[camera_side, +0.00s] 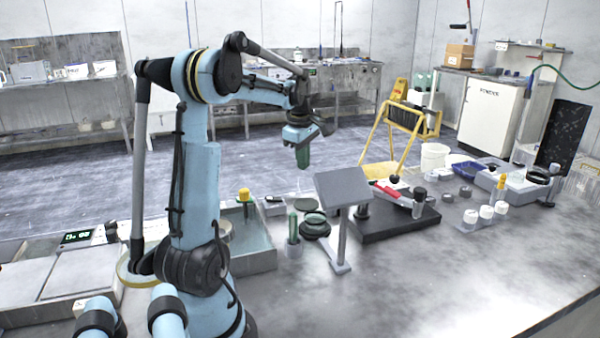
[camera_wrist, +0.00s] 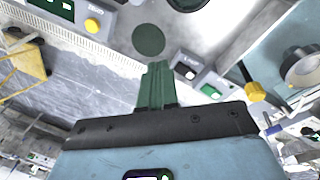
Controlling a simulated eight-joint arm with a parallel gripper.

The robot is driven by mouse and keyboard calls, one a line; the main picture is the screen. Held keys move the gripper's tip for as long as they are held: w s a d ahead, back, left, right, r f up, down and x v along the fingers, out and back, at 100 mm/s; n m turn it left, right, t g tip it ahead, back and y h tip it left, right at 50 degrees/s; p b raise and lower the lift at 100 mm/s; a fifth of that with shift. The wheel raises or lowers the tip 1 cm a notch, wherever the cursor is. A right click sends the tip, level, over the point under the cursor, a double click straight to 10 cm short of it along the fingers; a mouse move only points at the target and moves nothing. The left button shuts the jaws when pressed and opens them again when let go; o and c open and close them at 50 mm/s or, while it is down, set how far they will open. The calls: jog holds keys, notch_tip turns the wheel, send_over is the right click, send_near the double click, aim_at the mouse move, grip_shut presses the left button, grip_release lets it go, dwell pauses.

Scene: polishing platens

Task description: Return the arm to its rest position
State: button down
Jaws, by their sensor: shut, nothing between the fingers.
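My gripper (camera_side: 303,163) hangs from my light blue arm, pointing down above the bench, with clear air below it. Its green fingers are together and hold nothing. In the wrist view the green fingers (camera_wrist: 158,68) also show as one closed block, just below a dark green disc (camera_wrist: 148,40) in the picture. My arm is raised and bent, with its forearm reaching to the right.
On the bench (camera_side: 440,265) stand a grey tray (camera_side: 262,262), a green-topped cylinder (camera_side: 293,229), a tilted grey panel (camera_side: 342,187) on a post, a black base plate (camera_side: 395,226) and white jars (camera_side: 486,212). A yellow frame (camera_side: 378,170) stands behind. The bench's front right is mostly clear.

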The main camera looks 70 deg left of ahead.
jog(key=w+d+r+m+t, duration=0.2)
jog(key=w+d+m, duration=0.15)
jog(key=d, duration=0.35)
jog(key=w+d+r+m+t+h, duration=0.1)
jog(key=w+d+r+m+t, duration=0.2)
jog(key=d, duration=0.4)
jog(key=w+d+r+m+t, duration=0.1)
jog(key=w+d+r+m, duration=0.1)
jog(key=d+m, duration=0.3)
jog(key=s+d+f+m, duration=0.4)
jog(key=d+m, duration=0.3)
jog(key=d, duration=0.1)
jog(key=s+d+f+m, duration=0.4)
jog(key=d+m, duration=0.2)
jog(key=d, duration=0.2)
jog(key=shift+s+f+m+h, duration=0.3)
jog(key=shift+s+m, duration=0.05)
jog(key=shift+r, duration=0.15)
